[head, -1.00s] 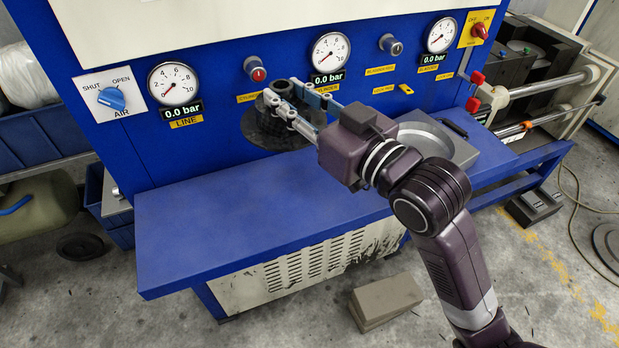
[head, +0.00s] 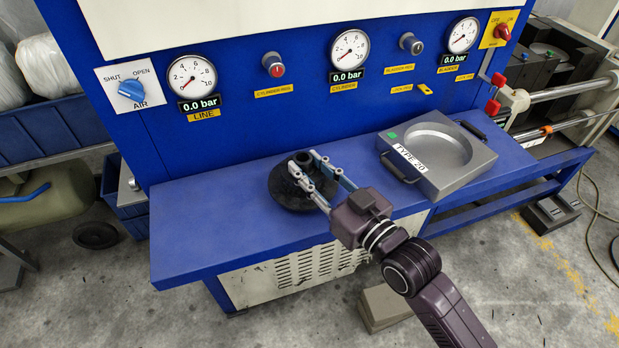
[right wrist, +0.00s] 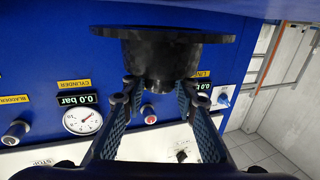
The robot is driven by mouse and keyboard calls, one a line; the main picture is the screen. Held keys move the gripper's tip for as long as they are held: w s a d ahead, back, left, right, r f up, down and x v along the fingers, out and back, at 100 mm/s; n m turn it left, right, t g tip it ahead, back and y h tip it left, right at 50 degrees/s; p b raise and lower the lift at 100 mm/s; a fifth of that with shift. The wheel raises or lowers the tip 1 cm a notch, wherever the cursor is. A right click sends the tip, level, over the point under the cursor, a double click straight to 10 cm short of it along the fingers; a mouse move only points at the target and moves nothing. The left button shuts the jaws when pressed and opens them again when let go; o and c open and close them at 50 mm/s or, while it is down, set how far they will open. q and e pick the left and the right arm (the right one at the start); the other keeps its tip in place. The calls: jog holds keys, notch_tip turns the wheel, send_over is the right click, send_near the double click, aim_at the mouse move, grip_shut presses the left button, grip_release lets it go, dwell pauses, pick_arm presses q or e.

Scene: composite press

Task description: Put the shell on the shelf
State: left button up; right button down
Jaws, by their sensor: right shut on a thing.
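The shell (head: 284,194) is a black round flange with a short hollow neck pointing up. It is level over the left-middle part of the blue shelf (head: 205,235) of the press. My right gripper (head: 304,162) is shut on its neck, one finger on each side. In the right wrist view, which is upside down, the shell (right wrist: 160,52) sits between the fingertips (right wrist: 161,88), flange towards the shelf (right wrist: 275,8). The flange is at or just above the shelf; I cannot tell if they touch. My left gripper is not in view.
The press panel with gauges (head: 192,77) and knobs rises behind. The shelf's left part is clear. A block (head: 385,308) lies on the floor below.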

aim_at(317, 187)
notch_tip(317, 187, down, 3)
jog(key=shift+f, duration=0.15)
jog(key=shift+f, duration=0.15)
jog(key=c, duration=1.5)
grip_release()
jog(key=shift+c, duration=0.2)
jog(key=shift+s, duration=0.15)
jog(key=b+v, duration=0.2)
jog(key=v, duration=1)
jog(key=shift+b, duration=0.35)
